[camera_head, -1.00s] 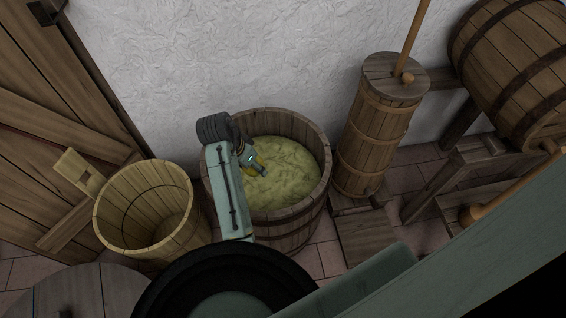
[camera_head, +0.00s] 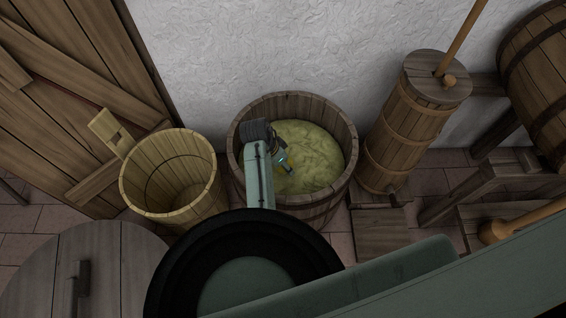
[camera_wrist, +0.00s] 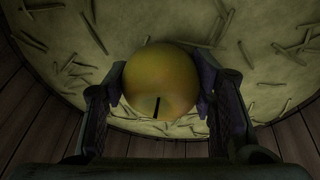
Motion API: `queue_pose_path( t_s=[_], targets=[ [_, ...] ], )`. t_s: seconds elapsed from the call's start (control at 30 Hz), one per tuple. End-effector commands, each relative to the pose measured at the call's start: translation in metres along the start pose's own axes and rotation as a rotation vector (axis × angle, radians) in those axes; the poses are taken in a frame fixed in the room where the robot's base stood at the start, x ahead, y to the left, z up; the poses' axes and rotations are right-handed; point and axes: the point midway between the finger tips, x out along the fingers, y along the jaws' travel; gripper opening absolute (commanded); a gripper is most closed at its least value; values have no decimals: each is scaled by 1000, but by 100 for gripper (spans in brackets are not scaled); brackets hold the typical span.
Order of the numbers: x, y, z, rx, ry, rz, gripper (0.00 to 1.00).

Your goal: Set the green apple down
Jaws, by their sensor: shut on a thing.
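The green apple (camera_wrist: 162,82) looks yellow-green with a dark stem in the wrist view. It sits between the two fingers of my gripper (camera_wrist: 163,90), which is shut on it. In the head view my gripper (camera_head: 284,165) is over the wooden tub (camera_head: 345,185), which is filled with a pale green shredded mass (camera_head: 318,150). The apple is mostly hidden there behind my arm and gripper. In the wrist view the shredded mass (camera_wrist: 270,45) lies behind the apple; I cannot tell whether the apple touches it.
An empty-looking wooden bucket (camera_head: 135,190) with an upright handle stands left of the tub. A tall wooden churn (camera_head: 400,130) with a stick stands close on the right. A barrel (camera_head: 540,80) rests on a stand at far right. A round wooden lid or top (camera_head: 110,265) is at front left.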

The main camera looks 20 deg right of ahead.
Motion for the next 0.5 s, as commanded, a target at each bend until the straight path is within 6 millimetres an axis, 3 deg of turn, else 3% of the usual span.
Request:
queue_pose_path(
  t_s=[0.3,0.33,0.5],
  targets=[
    [4,0,1,0,0,0,20],
    [4,0,1,0,0,0,52],
    [4,0,1,0,0,0,63]
  ],
)
